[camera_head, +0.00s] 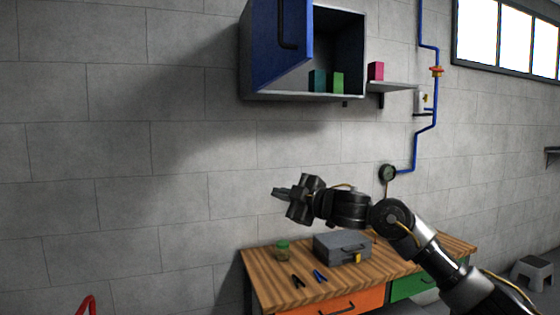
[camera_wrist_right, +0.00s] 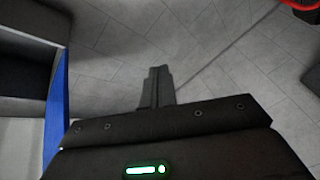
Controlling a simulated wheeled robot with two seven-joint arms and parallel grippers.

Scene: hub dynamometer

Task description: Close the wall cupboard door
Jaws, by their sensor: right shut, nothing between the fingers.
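The wall cupboard (camera_head: 345,40) hangs high on the grey wall, and its inside shows. Its blue door (camera_head: 270,45) stands open at the left side, with a dark bar handle (camera_head: 288,25) on it. My right gripper (camera_head: 282,192) is shut and empty, below the cupboard and apart from the door, pointing left. In the right wrist view the shut fingers (camera_wrist_right: 157,88) show against grey floor or wall tiles. A narrow blue panel (camera_wrist_right: 57,110) at the left of that view looks like the door edge. My left gripper is out of view.
A teal box (camera_head: 317,80) and a green box (camera_head: 337,82) stand in the cupboard. A pink box (camera_head: 376,71) is on a small shelf. The wall left is clear.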

